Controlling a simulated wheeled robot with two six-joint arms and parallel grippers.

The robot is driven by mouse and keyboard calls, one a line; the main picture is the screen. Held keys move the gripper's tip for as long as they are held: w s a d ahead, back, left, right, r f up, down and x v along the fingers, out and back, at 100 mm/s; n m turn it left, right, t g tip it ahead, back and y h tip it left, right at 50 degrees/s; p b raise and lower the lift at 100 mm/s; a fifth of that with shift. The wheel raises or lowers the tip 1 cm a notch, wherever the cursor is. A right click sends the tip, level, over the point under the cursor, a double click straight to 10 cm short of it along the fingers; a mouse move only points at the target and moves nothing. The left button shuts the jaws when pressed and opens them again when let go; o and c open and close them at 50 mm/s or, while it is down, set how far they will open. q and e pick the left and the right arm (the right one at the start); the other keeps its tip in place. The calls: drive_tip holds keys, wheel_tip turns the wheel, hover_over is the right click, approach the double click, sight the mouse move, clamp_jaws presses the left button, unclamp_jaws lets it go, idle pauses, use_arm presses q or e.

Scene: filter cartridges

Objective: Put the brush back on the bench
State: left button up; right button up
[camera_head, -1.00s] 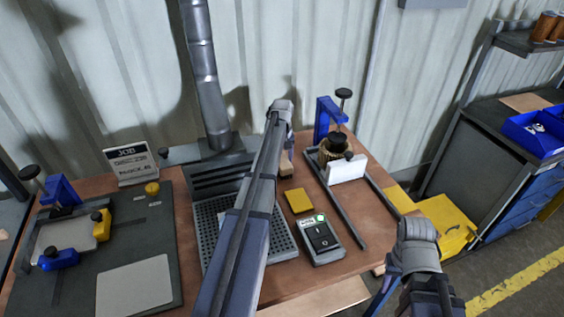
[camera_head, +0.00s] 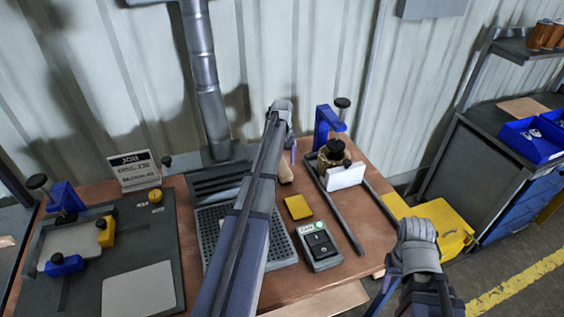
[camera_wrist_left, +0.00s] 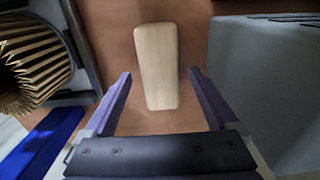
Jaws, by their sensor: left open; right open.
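The brush, seen as its pale wooden back (camera_wrist_left: 157,65), lies on the brown bench top. In the head view a small part of it (camera_head: 286,173) shows beside my left arm, which hides the rest. My left gripper (camera_head: 292,151) is above the bench near the brush. In the left wrist view its two purple fingers (camera_wrist_left: 159,74) are apart, one on each side of the near end of the brush, with no contact visible. My right gripper (camera_head: 382,294) is low at the right, off the bench's front corner; its fingertips are mostly hidden.
A perforated grey unit (camera_head: 215,225) is on the other side. A yellow pad (camera_head: 298,207) and switch box (camera_head: 319,245) lie in front.

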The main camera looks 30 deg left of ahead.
sight(282, 166)
use_arm(q)
wheel_tip(282, 166, up, 9)
drive_tip(key=p, duration=0.8)
drive_tip(key=s+d+m, duration=0.3)
drive_tip(key=s+d, duration=0.3)
drive_tip(key=d, duration=0.6)
drive_tip(key=s+d+m, duration=0.4)
drive_tip(key=s+d, duration=0.1)
drive_tip(key=d, duration=0.6)
drive_tip(key=s+d+m+y, duration=0.1)
drive_tip(key=s+d+m, duration=0.5)
drive_tip(key=s+d, duration=0.8)
drive_tip(key=shift+s+m, duration=0.4)
drive_tip(key=shift+s, duration=0.8)
